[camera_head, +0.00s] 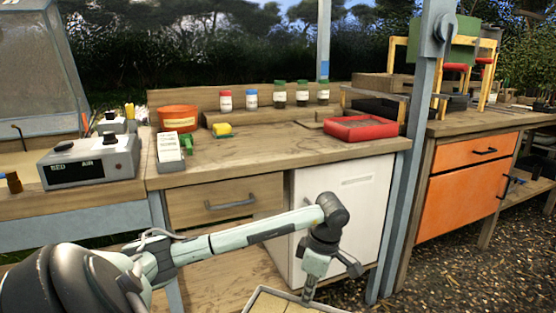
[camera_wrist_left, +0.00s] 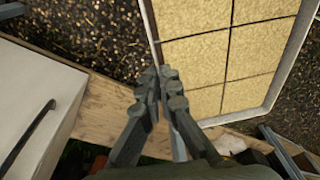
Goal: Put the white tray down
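The white tray (camera_wrist_left: 153,30) has a pale, thin rim and a tan floor divided into squares. It fills the upper right of the left wrist view. In the head view only a corner of the white tray (camera_head: 252,300) shows at the bottom edge. My left gripper (camera_wrist_left: 165,82) has its fingers close together at a corner of the tray, apparently pinching the rim. In the head view my left gripper (camera_head: 309,290) points down at the tray's edge, its tips partly hidden. My right gripper is in neither view.
Gravel ground lies right.

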